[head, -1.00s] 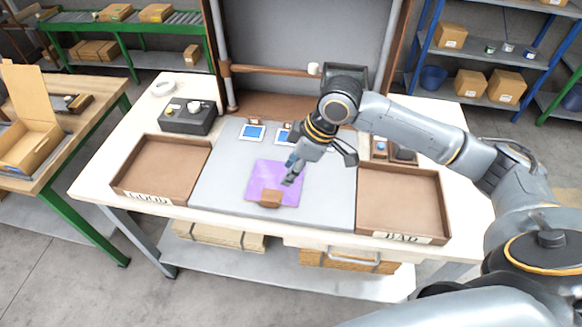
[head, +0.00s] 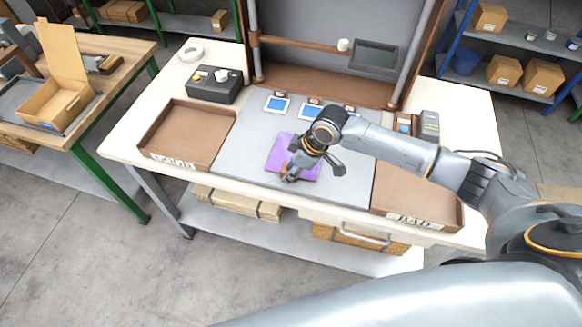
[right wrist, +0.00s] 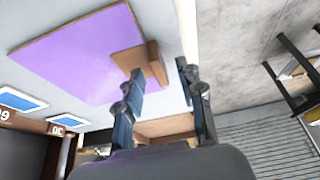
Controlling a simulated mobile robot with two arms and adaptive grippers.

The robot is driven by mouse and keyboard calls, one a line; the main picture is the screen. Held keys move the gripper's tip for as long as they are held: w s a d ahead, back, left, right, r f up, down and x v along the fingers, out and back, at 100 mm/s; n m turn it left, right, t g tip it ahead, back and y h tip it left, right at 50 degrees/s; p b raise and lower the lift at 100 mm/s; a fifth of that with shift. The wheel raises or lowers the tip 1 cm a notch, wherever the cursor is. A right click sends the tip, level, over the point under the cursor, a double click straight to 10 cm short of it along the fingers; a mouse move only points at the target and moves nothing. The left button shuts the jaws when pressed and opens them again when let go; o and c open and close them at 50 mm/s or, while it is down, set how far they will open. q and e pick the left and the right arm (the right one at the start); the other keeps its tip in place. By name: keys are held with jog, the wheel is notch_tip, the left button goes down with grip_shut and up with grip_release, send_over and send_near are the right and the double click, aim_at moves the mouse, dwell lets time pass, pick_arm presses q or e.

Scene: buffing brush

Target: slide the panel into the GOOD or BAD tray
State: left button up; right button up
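A flat purple panel (head: 280,151) lies on the grey mat (head: 237,160) in the middle of the table. A brown block (right wrist: 140,64) sits at one edge of it, mostly hidden by my gripper in the head view. My right gripper (head: 291,175) is low at the panel's near edge, beside the block. In the right wrist view my right gripper (right wrist: 160,68) is open, one finger overlapping the block in the picture; contact cannot be told. The GOOD tray (head: 190,132) is at the left and the BAD tray (head: 412,197) at the right, partly behind my arm; both look empty. My left gripper is out of view.
A dark control box (head: 215,86) and a white ring-shaped dish (head: 191,53) stand at the back left. Several blue-screened cards (head: 277,104) lie behind the panel. A small grey device (head: 429,124) stands at the back right. The mat between panel and GOOD tray is clear.

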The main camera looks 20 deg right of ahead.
jog(key=shift+a+f, duration=0.1)
jog(key=shift+f, duration=0.15)
grip_shut()
